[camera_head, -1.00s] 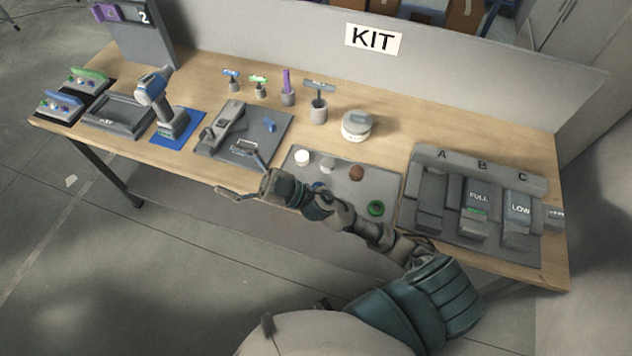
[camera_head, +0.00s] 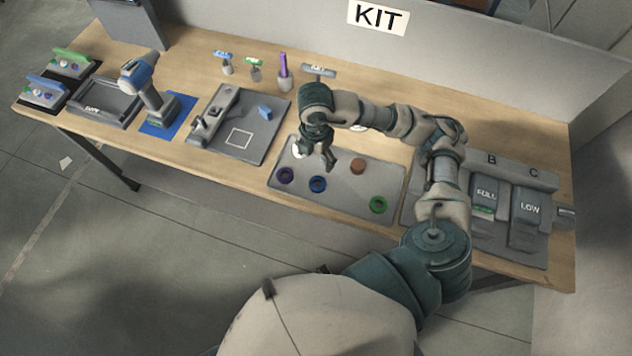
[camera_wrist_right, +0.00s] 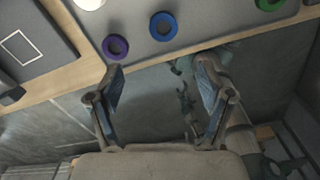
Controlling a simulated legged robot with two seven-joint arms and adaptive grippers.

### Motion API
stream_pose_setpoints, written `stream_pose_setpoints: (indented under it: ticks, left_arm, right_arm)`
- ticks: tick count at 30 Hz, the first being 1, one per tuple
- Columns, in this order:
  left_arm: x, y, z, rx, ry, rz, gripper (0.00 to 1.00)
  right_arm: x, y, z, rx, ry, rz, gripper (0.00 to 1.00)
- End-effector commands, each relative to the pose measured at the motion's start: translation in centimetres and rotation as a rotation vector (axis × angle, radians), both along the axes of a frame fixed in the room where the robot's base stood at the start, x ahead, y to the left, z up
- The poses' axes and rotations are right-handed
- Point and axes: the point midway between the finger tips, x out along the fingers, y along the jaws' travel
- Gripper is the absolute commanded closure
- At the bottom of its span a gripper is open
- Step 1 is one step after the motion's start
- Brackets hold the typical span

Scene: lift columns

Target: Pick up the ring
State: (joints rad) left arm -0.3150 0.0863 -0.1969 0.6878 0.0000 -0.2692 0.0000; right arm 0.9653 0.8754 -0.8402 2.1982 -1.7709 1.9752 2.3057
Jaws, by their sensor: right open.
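Three rings lie on the grey tray (camera_head: 340,194): a purple ring (camera_head: 279,175) at its left, a blue ring (camera_head: 311,185) near its front middle and a green ring (camera_head: 372,205) at its front right. My right gripper (camera_head: 321,160) points down above the tray, behind the purple and blue rings. In the right wrist view the gripper (camera_wrist_right: 160,72) is open and empty, its fingers spread wide. The purple ring (camera_wrist_right: 105,46) and blue ring (camera_wrist_right: 153,25) lie beyond the fingertips there; the green ring (camera_wrist_right: 262,4) is cut by the top edge. My left gripper is not in view.
A brown puck (camera_head: 358,166) and a partly hidden white puck (camera_head: 297,150) share the tray. A tool board (camera_head: 258,148) stands left, and a slotted dock (camera_head: 541,180) right. Small tool holders stand behind. My right arm covers part of the dock.

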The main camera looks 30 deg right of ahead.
Motion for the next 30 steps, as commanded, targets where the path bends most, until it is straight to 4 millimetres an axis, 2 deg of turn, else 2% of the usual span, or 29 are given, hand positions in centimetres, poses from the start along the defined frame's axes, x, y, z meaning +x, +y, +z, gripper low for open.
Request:
stream_pose_setpoints:
  ticks: [3, 9, 17, 20, 25, 30]
  left_arm:
    - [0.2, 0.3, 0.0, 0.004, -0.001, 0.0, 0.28]
    - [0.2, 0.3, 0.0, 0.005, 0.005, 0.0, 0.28]
    - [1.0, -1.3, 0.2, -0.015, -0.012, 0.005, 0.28]
    - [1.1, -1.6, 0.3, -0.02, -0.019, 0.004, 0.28]
    - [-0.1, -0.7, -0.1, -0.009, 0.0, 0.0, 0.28]
    - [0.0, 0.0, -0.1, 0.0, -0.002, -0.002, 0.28]
  right_arm:
    - [-0.1, -0.5, -3.1, 0.002, 0.006, -0.002, 0.21]
    - [0.0, -0.6, -7.2, 0.005, 0.004, -0.002, 0.21]
    - [-0.2, -0.2, -9.3, 0.005, 0.003, 0.002, 0.21]
    - [-0.4, 0.2, -10.8, 0.003, 0.005, 0.002, 0.21]
    - [-0.5, 0.3, -13.2, 0.004, 0.004, 0.002, 0.21]
    - [-0.5, 0.0, -13.9, 0.006, 0.002, 0.0, 0.21]
